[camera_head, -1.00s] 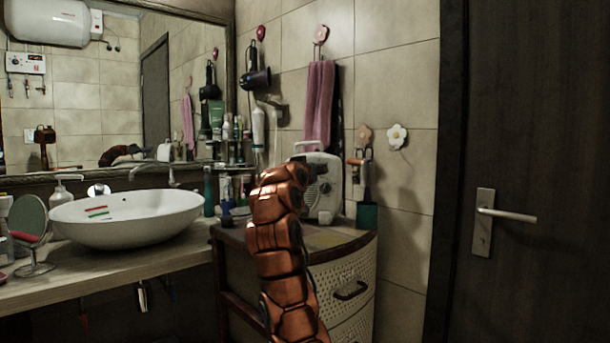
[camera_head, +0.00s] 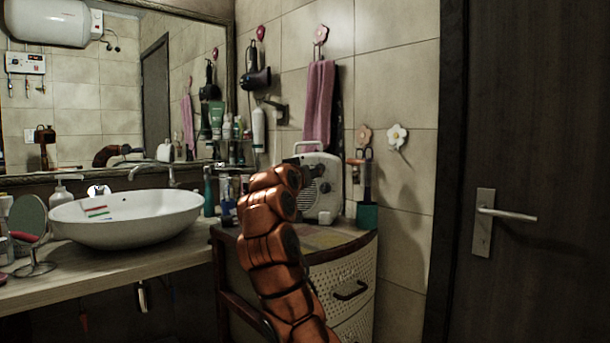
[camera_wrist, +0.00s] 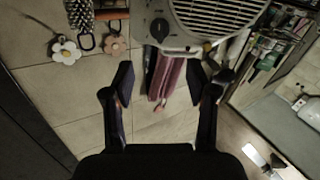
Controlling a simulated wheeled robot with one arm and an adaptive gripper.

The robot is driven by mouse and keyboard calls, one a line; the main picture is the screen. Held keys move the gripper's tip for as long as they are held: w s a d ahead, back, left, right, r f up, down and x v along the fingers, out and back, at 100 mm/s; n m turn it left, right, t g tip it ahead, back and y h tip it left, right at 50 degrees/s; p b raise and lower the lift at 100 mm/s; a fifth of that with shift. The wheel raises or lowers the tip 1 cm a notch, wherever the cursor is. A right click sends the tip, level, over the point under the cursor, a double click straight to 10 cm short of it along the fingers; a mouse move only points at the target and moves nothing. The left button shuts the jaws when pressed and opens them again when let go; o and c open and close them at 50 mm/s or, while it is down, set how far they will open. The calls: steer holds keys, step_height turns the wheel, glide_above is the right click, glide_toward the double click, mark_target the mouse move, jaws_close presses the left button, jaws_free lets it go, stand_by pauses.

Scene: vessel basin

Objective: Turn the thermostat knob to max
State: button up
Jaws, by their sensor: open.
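A pale fan heater or radio-like appliance (camera_head: 326,205) with a handle stands on the cabinet, partly hidden behind my arm in the head view. The wrist view, which looks upside down, shows its grille (camera_wrist: 225,18) and a dark round knob (camera_wrist: 160,29) with a light pointer mark on its face. My gripper (camera_wrist: 160,80) is open and empty, its two fingers spread apart. The knob appears between and beyond the fingertips in the picture, apart from them. In the head view my gripper is mostly hidden by my own arm, close to the appliance's front.
The cabinet (camera_head: 348,240) carries a teal cup (camera_head: 367,216) right of the appliance. Bottles stand to its left, near the white basin (camera_head: 125,216). A pink towel (camera_head: 319,105) hangs behind it. A dark door (camera_head: 540,130) is at right.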

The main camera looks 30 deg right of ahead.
steer(key=shift+s+a, duration=0.4)
stand_by(0.4)
steer(key=w+a+r+n+g+p, duration=0.3)
steer(key=w+a+r+n+p, duration=0.2)
steer(key=a+p, duration=0.25)
steer(key=s+d+f+g+y+p, duration=0.1)
steer(key=s+f+g+y+p, duration=0.15)
steer(key=s+p, duration=0.65)
steer(key=s+d+f+g+y+p, duration=0.2)
steer(key=s+g, duration=0.2)
steer(key=s, duration=1)
steer(key=s+a+f+n+g+y+p, duration=0.1)
steer(key=s+a+f+y+p, duration=0.2)
steer(key=s+a, duration=0.3)
steer(key=s+a+f+g+y+p, duration=0.2)
steer(key=s+a+f, duration=0.4)
steer(key=s, duration=1)
steer(key=s+a+f+n+g+y+p, duration=0.1)
steer(key=s+a+f+y+p, duration=0.2)
steer(key=s+a, duration=0.5)
steer(key=s+f+p, duration=0.1)
steer(key=s+f, duration=0.1)
steer(key=s, duration=0.1)
steer(key=shift+s+n+y+p, duration=0.3)
steer(key=shift+y+p, duration=0.05)
